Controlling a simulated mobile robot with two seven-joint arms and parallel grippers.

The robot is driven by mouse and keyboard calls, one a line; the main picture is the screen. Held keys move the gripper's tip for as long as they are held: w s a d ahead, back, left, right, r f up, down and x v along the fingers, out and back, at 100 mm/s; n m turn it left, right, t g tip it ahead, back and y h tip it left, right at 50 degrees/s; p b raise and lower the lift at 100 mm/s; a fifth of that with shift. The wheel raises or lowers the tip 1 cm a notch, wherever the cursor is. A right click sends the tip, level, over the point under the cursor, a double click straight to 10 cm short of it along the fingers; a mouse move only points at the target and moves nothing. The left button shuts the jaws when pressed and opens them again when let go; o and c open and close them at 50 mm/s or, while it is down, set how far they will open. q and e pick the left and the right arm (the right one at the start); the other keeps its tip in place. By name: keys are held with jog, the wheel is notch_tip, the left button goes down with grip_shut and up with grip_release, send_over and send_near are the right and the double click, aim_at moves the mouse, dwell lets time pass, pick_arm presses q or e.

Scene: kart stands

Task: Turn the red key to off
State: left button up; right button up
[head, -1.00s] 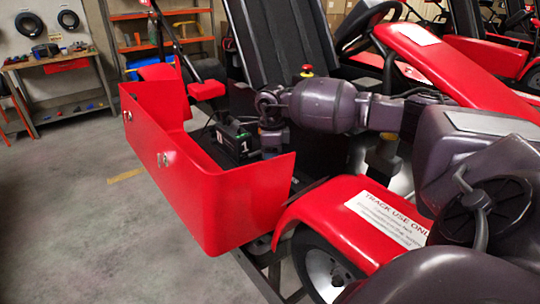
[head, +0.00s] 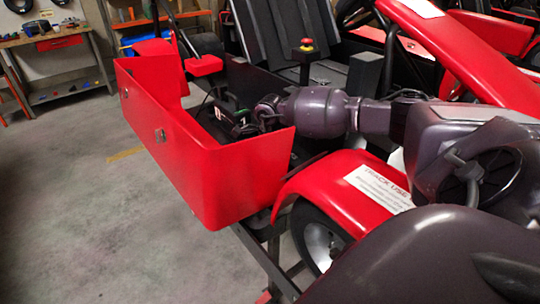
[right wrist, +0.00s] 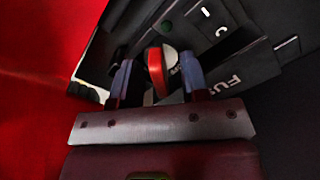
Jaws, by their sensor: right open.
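The red key (right wrist: 156,72) shows in the right wrist view as a red grip with a pale round part beside it. My right gripper (right wrist: 157,63) is open, with one finger on each side of the key. I cannot tell whether either finger touches it. The key is on a dark panel (right wrist: 235,65) with white lettering. In the head view the black switch box (head: 230,122) with white marks sits inside the red side pod. My right gripper reaches to it there, and the key is hidden. My left gripper is not in view.
The red side pod wall (head: 215,175) stands close in front of the switch box. A red front fender (head: 320,185) lies below my right arm. A red-topped button (head: 306,43) on a post stands behind the arm. The grey floor at left is clear.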

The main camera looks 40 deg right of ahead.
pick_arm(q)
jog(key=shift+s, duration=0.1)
pick_arm(e)
grip_shut()
